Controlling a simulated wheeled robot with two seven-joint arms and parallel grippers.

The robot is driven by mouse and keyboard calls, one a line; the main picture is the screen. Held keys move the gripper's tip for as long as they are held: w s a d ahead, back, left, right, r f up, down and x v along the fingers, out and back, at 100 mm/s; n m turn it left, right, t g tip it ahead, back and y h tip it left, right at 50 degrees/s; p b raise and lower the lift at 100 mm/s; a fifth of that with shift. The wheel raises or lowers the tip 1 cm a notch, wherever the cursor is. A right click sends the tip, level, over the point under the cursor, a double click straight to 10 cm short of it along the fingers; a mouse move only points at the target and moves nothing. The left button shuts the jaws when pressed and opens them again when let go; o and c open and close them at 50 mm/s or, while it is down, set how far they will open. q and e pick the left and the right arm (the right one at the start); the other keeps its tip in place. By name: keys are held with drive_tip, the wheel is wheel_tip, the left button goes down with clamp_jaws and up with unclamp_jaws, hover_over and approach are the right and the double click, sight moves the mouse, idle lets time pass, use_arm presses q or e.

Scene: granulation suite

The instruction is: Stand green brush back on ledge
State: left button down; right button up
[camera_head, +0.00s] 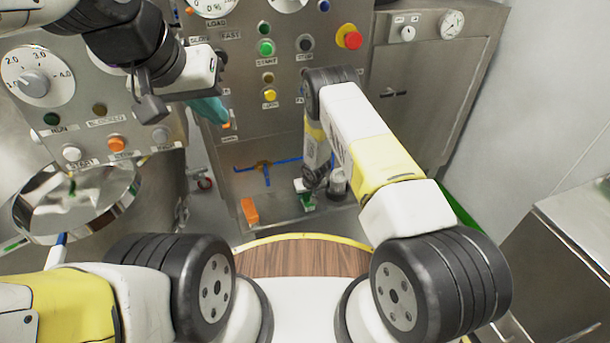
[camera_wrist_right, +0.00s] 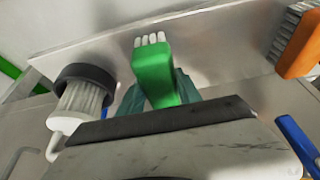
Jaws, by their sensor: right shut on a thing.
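The green brush (camera_head: 307,204) is low in front of the machine, at the ledge (camera_head: 282,213), partly hidden by my right gripper. In the right wrist view, the green brush (camera_wrist_right: 153,72) has its pale bristles away from the camera and its body between my teal fingers. My right gripper (camera_wrist_right: 158,97) is shut on it. Whether the brush touches the ledge (camera_wrist_right: 215,52) I cannot tell. My left gripper (camera_head: 209,110) hangs in front of the control panel, away from the brush; its teal fingers are seen edge-on, so their opening is unclear.
An orange brush (camera_head: 250,210) is on the ledge to the left. A pale round brush or bottle with a dark collar (camera_wrist_right: 82,92) stands close on the other side of the green brush. A blue bar-like item (camera_head: 266,167) is on the panel behind. Buttons line the machine above.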

drive_tip(key=shift+f, duration=1.1)
clamp_jaws()
drive_tip(key=o, duration=1.3)
unclamp_jaws()
drive_tip(key=shift+r, duration=0.1)
